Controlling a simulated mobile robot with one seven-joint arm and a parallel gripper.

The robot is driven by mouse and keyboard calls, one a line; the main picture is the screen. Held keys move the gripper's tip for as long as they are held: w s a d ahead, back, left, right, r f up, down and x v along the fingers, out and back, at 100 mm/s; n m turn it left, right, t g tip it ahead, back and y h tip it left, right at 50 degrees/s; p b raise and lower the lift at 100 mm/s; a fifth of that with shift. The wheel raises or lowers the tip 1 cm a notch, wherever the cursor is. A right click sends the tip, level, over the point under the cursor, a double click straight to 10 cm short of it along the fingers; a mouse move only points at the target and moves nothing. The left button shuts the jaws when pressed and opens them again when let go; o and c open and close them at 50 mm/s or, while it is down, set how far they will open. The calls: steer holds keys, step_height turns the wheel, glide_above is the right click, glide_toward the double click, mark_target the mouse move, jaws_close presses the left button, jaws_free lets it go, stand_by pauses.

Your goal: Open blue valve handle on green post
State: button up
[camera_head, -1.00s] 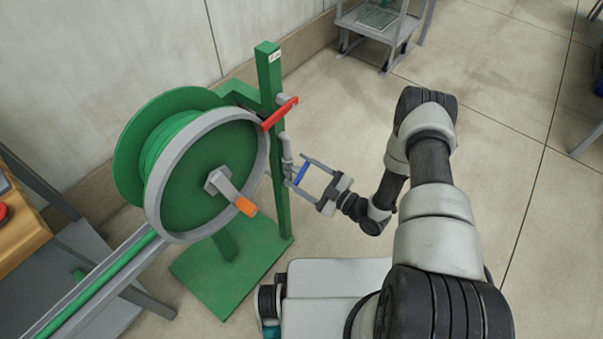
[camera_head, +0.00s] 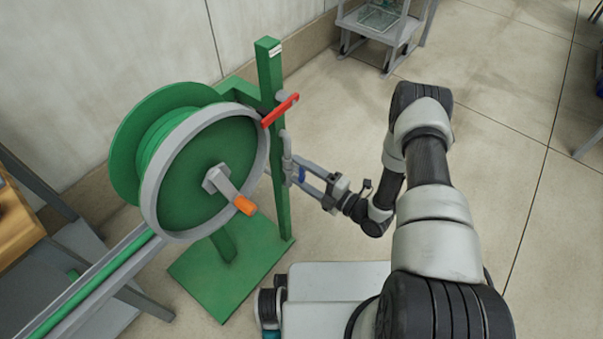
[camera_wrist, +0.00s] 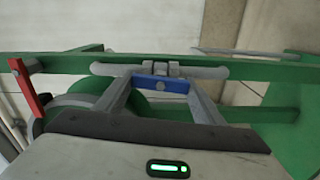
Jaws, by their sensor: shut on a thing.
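The blue valve handle (camera_head: 302,174) sits on grey pipework (camera_head: 287,158) fixed to the green post (camera_head: 271,90). In the wrist view the blue handle (camera_wrist: 160,83) lies across between my two fingers, below the grey pipe (camera_wrist: 110,69) and the green post (camera_wrist: 70,62). My gripper (camera_head: 307,177) is at the handle, its fingers closed on the handle's two sides (camera_wrist: 160,92). The far side of the valve is hidden.
A red lever (camera_head: 281,110) is higher on the same post. A green hose reel (camera_head: 205,165) with an orange-gripped crank (camera_head: 244,205) stands left of the post. A grey cart (camera_head: 380,25) stands at the back.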

steer(key=shift+d+f+n, duration=0.1)
steer(key=shift+n, duration=0.4)
steer(key=o, duration=1.1)
steer(key=shift+c, duration=0.2)
steer(key=p+v, duration=0.1)
steer(key=v, duration=1.6)
steer(key=shift+p, duration=0.4)
steer(key=shift+s+d, duration=0.1)
steer(key=shift+d, duration=0.05)
